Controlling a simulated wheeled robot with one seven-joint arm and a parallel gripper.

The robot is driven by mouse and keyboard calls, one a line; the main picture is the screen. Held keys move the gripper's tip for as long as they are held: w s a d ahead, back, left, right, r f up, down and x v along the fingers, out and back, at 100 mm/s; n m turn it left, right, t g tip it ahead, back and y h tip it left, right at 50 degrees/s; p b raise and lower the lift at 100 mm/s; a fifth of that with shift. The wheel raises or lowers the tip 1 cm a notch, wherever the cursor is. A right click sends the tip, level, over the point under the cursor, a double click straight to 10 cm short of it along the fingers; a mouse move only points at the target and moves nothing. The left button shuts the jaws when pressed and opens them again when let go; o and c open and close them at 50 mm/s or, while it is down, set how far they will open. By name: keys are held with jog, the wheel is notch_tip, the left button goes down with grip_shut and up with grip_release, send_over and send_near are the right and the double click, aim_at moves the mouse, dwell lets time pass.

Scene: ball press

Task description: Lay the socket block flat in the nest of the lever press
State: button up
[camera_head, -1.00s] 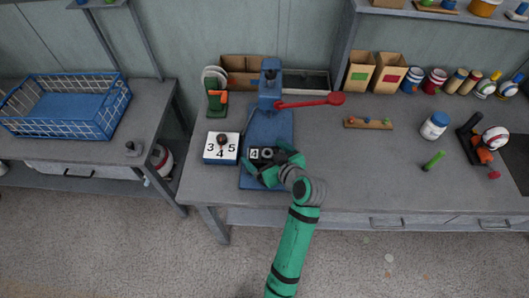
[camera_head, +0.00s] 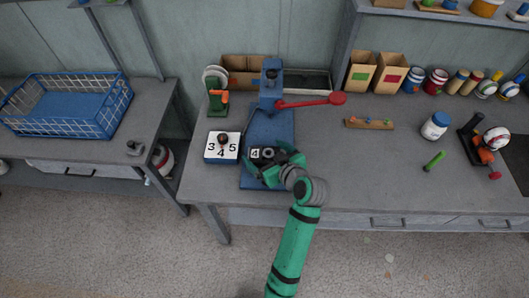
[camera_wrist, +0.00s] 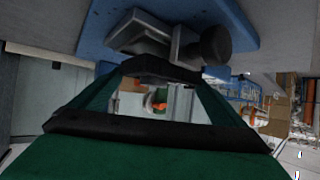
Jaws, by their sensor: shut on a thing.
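A small dark socket block (camera_head: 256,154) with a white face marked 4 and a round ring shows at my gripper, over the front of the lever press's blue base (camera_head: 268,126). My gripper (camera_head: 270,162) is green with dark finger pads, and is shut on the block. The fingers hide part of it and most of the nest. I cannot tell whether the block touches the nest or lies flat. In the wrist view, grey metal parts (camera_wrist: 150,40) and a dark round part (camera_wrist: 215,43) show against the blue plate (camera_wrist: 240,15), beyond my green gripper (camera_wrist: 155,75).
The press column (camera_head: 271,82) and its red lever (camera_head: 318,101) stand behind my gripper. A blue box with a white top marked 3, 4, 5 (camera_head: 222,146) sits close left. A wooden rack (camera_head: 368,123) lies right.

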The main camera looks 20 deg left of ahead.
jog(key=shift+w+f, duration=0.1)
jog(key=shift+f, duration=0.65)
dwell(0.4)
jog(key=o, duration=0.7)
jog(key=shift+o, duration=0.2)
jog(key=shift+d, duration=0.1)
jog(key=v, duration=1)
jog(key=shift+s+d+r, duration=0.1)
jog(key=shift+s+d, duration=0.1)
jog(key=shift+s, duration=0.05)
